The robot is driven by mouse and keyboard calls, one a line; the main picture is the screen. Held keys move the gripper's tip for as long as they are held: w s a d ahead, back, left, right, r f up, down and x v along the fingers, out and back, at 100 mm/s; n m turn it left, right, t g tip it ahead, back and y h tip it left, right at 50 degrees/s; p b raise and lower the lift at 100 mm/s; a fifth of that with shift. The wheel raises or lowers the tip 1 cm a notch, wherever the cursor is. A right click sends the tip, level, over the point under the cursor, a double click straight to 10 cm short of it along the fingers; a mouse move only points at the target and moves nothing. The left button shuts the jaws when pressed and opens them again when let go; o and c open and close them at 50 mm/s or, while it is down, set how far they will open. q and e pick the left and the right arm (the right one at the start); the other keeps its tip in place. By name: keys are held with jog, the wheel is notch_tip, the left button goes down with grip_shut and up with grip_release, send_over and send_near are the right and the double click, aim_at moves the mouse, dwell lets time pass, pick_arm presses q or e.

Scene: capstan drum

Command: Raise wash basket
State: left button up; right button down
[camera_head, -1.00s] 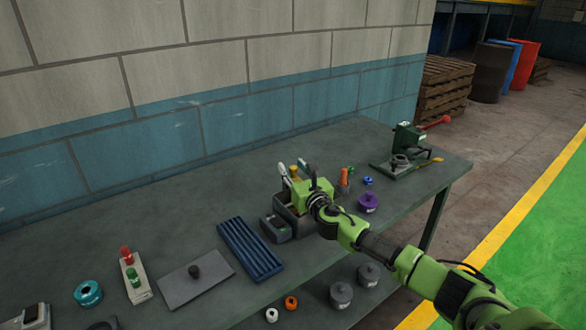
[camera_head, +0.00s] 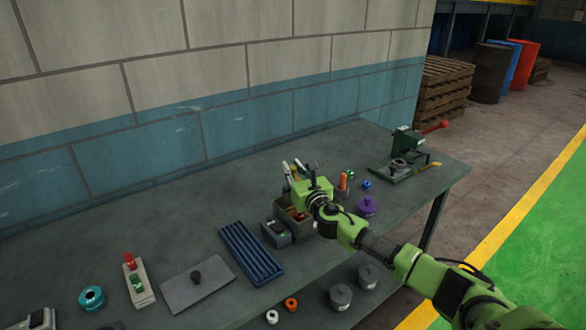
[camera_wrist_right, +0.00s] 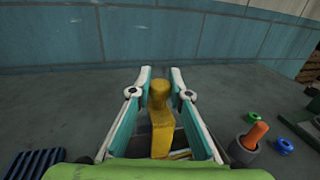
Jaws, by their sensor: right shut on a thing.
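A yellow piece with a rounded top (camera_wrist_right: 158,112), apparently the wash basket's handle, stands upright between the white-tipped fingers of my right gripper (camera_wrist_right: 153,90). The gripper is shut on it. In the head view my right gripper (camera_head: 294,170) is over a dark grey bin (camera_head: 285,212) on the bench. Some yellow and orange shows inside the bin, but the basket's body is mostly hidden by the gripper and the bin walls. I cannot tell whether it touches the bin floor. My left gripper is not in view.
Right of the bin are an orange-handled tool in a grey cup (camera_head: 343,187), blue and green rings (camera_head: 366,184) and a purple spool (camera_head: 366,206). A small grey box (camera_head: 275,234) and a blue ribbed tray (camera_head: 250,253) lie left. A green device (camera_head: 405,145) stands far right.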

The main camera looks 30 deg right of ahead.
notch_tip(320, 180, up, 4)
jog(key=p, duration=0.3)
jog(key=shift+r, duration=0.25)
jog(key=shift+d, duration=0.1)
jog(key=c, duration=1.9)
grip_release()
jog(key=shift+f, duration=0.1)
jog(key=shift+s+f, duration=0.1)
jog(key=shift+s, duration=0.2)
jog(key=s, duration=0.3)
jog(key=s+a, duration=0.1)
jog(key=s, duration=0.3)
jog(key=s+a, duration=0.1)
jog(key=s, duration=0.3)
jog(key=shift+s+a, duration=0.15)
jog(key=shift+a, duration=0.05)
